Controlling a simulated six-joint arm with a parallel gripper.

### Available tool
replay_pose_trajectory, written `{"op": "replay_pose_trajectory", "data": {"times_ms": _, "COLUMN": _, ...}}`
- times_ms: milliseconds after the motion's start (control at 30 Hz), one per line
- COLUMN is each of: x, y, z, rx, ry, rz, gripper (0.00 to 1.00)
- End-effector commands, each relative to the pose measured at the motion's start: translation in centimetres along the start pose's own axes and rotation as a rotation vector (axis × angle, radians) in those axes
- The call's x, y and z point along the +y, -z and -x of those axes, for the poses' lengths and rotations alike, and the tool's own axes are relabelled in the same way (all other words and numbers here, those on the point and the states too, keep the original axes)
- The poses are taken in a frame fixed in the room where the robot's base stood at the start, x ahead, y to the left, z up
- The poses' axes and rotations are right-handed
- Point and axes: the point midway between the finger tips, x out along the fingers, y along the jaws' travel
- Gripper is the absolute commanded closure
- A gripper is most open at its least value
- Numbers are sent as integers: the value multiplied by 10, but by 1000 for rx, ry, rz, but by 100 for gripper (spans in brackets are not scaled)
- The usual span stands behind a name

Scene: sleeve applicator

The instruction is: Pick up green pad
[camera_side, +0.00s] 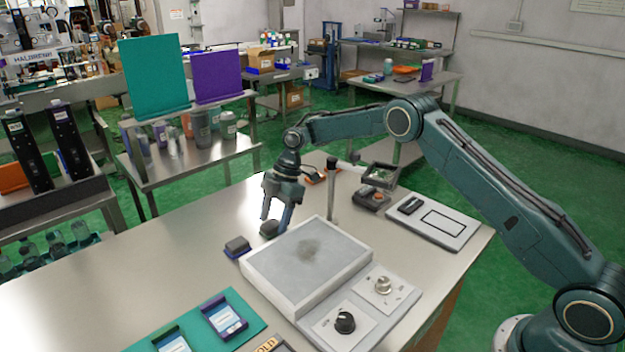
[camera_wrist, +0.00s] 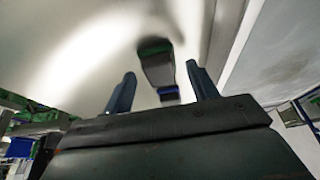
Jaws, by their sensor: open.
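The green pad (camera_side: 270,228) is a small dark block on the steel table, just below my gripper in the side view. In the wrist view the green pad (camera_wrist: 156,68) shows a dark grey body with a green edge at its far end, between the two fingers in the picture. My gripper (camera_side: 277,222) points down with its fingers apart and nothing held. In the wrist view my gripper (camera_wrist: 161,70) is open too. Whether the fingers touch the pad is not clear.
A blue-edged pad (camera_side: 237,246) sits close by at the left; it also shows in the wrist view (camera_wrist: 168,93). A grey-topped platform (camera_side: 306,257) stands right of the green pad. A vertical post (camera_side: 332,190) rises behind. The table's left part is clear.

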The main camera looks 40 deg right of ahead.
Motion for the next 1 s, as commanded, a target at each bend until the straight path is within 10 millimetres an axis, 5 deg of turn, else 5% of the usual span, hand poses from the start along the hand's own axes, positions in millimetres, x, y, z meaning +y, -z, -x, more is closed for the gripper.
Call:
{"op": "replay_pose_trajectory", "data": {"times_ms": 567, "x": 0, "y": 0, "z": -4, "rx": 0, "ry": -1, "rz": 0, "gripper": 42}}
{"op": "replay_pose_trajectory", "data": {"times_ms": 800, "x": 0, "y": 0, "z": -4, "rx": 0, "ry": -1, "rz": 0, "gripper": 83}}
{"op": "replay_pose_trajectory", "data": {"times_ms": 1000, "x": 0, "y": 0, "z": -4, "rx": 0, "ry": -1, "rz": 1, "gripper": 84}}
